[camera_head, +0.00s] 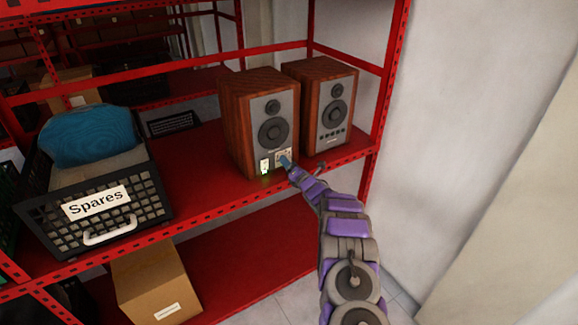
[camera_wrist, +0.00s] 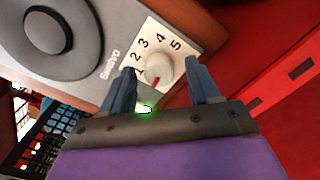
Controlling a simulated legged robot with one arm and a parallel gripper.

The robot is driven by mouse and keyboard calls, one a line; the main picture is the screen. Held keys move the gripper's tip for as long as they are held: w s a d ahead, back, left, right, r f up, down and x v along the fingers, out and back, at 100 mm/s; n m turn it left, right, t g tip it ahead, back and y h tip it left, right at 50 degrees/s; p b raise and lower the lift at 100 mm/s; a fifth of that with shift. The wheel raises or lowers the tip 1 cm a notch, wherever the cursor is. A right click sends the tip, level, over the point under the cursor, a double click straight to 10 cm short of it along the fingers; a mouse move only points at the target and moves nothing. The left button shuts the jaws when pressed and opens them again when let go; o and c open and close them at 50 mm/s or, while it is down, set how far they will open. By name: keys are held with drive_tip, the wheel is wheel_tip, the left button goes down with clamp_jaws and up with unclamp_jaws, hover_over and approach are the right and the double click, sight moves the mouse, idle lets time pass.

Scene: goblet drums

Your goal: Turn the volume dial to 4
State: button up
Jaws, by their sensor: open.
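The volume dial (camera_wrist: 160,66) is a round pale knob on a white plate at the corner of the left speaker (camera_head: 242,120). The numbers 1 to 5 run around it in the wrist view. Its red mark sits on the side toward my gripper's base, away from the 4. My gripper (camera_wrist: 160,70) is open, with one finger on each side of the dial; I cannot tell whether either finger touches it. In the head view my gripper (camera_head: 286,163) is at the speaker's lower front and mostly hides the dial.
A green glow (camera_head: 265,172) shows beside the dial on the speaker's lower front. A second speaker (camera_head: 318,105) stands to the right. A black "Spares" crate (camera_head: 130,220) with a blue item is on the left of the red shelf (camera_head: 195,190). A cardboard box (camera_head: 155,283) is below.

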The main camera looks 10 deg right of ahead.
drive_tip(key=shift+w+a, duration=0.1)
drive_tip(key=shift+w, duration=0.2)
drive_tip(key=c, duration=1)
